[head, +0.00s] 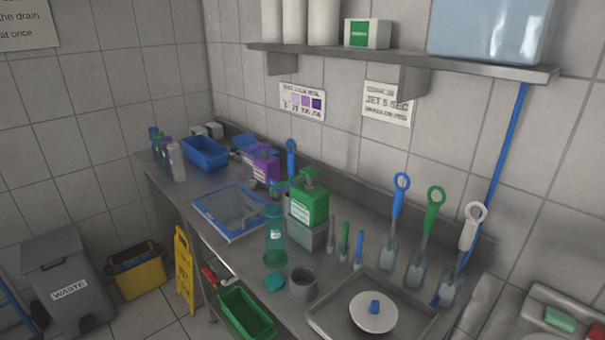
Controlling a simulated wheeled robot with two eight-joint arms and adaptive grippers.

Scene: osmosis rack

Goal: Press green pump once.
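The green pump (309,205) is a square green dispenser with a white label. It stands on a grey block (307,236) on the steel counter. Its spout points left, above a clear teal-green bottle (275,238) standing upright just left of it. I cannot tell whether the bottle's mouth is open. A teal round cap (275,281) lies on the counter in front of the bottle. Neither of my grippers shows in the head view.
A purple pump (265,166) stands behind, to the left. A blue-rimmed tray (231,230), a grey cup (303,285) and a steel tray (410,325) surround the pump area. A shelf (410,63) hangs above.

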